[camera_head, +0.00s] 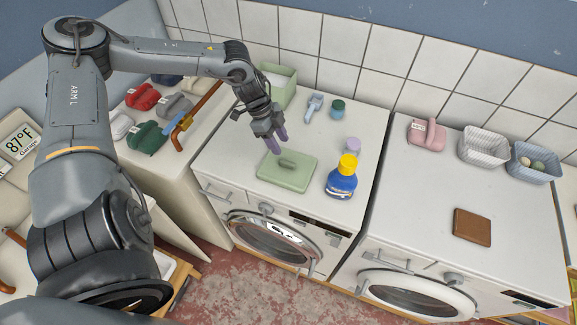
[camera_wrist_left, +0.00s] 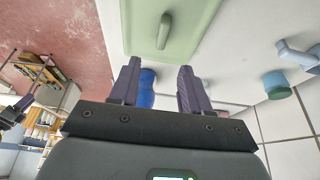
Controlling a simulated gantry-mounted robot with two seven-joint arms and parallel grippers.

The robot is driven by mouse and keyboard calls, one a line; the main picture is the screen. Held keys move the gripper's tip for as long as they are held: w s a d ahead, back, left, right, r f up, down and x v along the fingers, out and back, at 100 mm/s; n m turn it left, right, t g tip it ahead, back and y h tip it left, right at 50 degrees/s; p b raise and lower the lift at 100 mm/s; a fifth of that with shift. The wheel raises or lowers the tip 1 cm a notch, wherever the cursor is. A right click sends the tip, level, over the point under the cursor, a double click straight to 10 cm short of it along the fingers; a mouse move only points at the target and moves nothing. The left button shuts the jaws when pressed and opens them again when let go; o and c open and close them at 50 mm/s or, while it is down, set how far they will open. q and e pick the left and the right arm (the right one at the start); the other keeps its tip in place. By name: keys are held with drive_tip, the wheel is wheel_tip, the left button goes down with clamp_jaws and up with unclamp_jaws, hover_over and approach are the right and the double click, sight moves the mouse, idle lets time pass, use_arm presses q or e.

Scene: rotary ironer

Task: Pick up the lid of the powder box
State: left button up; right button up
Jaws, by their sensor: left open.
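The pale green lid (camera_head: 300,177), a flat square plate with a raised bar handle (camera_head: 289,163), lies on top of the left washing machine. It also shows in the left wrist view (camera_wrist_left: 195,32), beyond the fingertips. The green powder box (camera_head: 283,92) stands open at the back of the same machine, partly behind my left arm. My left gripper (camera_head: 278,140) is open and empty, with purple fingers. It is above and just behind the lid, apart from the handle.
A blue bottle with a yellow cap (camera_head: 342,180) stands close to the lid's right. A lilac container (camera_head: 352,148), a teal-lidded jar (camera_head: 337,108) and a blue scoop (camera_head: 313,105) are behind. A brown wallet (camera_head: 472,227) lies on the right machine.

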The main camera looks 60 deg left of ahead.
sight(290, 163)
use_arm(q)
drive_tip(key=b+x, duration=0.1)
drive_tip(key=x, duration=0.2)
drive_tip(key=shift+s, duration=0.1)
drive_tip(key=shift+d+f, duration=0.15)
drive_tip(key=shift+f, duration=0.35)
drive_tip(key=shift+b+x, duration=1.1)
drive_tip(key=shift+b, duration=0.15)
drive_tip(key=shift+w+f, duration=0.4)
drive_tip(key=shift+f, duration=0.05)
drive_tip(key=shift+d+f, duration=0.15)
drive_tip(key=shift+f, duration=0.2)
drive_tip(key=shift+w+d+f, duration=0.2)
drive_tip(key=shift+f, duration=0.45)
drive_tip(key=shift+c, duration=0.3)
clamp_jaws()
